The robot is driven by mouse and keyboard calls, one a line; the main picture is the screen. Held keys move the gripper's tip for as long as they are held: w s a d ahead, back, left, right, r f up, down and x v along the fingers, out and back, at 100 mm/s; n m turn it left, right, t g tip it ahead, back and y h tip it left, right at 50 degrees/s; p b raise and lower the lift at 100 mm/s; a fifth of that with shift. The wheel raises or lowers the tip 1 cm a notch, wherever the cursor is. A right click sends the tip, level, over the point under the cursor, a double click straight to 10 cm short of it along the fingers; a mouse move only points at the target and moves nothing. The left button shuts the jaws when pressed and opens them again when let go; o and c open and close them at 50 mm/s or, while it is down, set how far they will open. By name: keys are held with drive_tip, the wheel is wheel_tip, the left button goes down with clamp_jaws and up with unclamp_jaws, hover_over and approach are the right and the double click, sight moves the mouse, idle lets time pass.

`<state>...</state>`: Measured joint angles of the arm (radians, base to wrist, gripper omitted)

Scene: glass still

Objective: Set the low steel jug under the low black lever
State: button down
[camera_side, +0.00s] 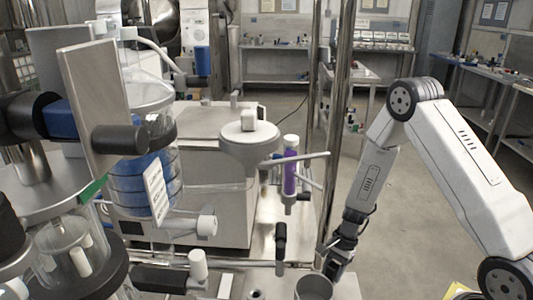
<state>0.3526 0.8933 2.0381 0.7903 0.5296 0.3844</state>
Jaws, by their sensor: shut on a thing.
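The low steel jug (314,288) is a round, open-topped metal cup at the bottom edge of the view, and its lower part is cut off by the frame. My gripper (331,267) points down at the jug's right rear rim and is shut on it; its fingertips are small and partly hidden. A black lever (281,240) hangs upright low on the glass still, behind and to the left of the jug. The jug stands apart from this lever in the picture. Whether the jug touches the surface below cannot be told.
A steel post (336,130) rises close to the left of my arm. A horizontal black handle (160,278) and white knob (198,264) sit at lower left. A purple-filled tube (290,170) hangs above the lever. The glass vessel (145,160) fills the left. Open floor lies right.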

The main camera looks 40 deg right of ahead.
drive_tip(key=shift+f, duration=0.2)
drive_tip(key=shift+c, duration=1)
unclamp_jaws()
drive_tip(key=v, duration=0.7)
drive_tip(key=shift+d+r, duration=0.2)
drive_tip(key=shift+r, duration=0.2)
drive_tip(key=shift+r, duration=0.1)
drive_tip(key=shift+v, duration=2.1)
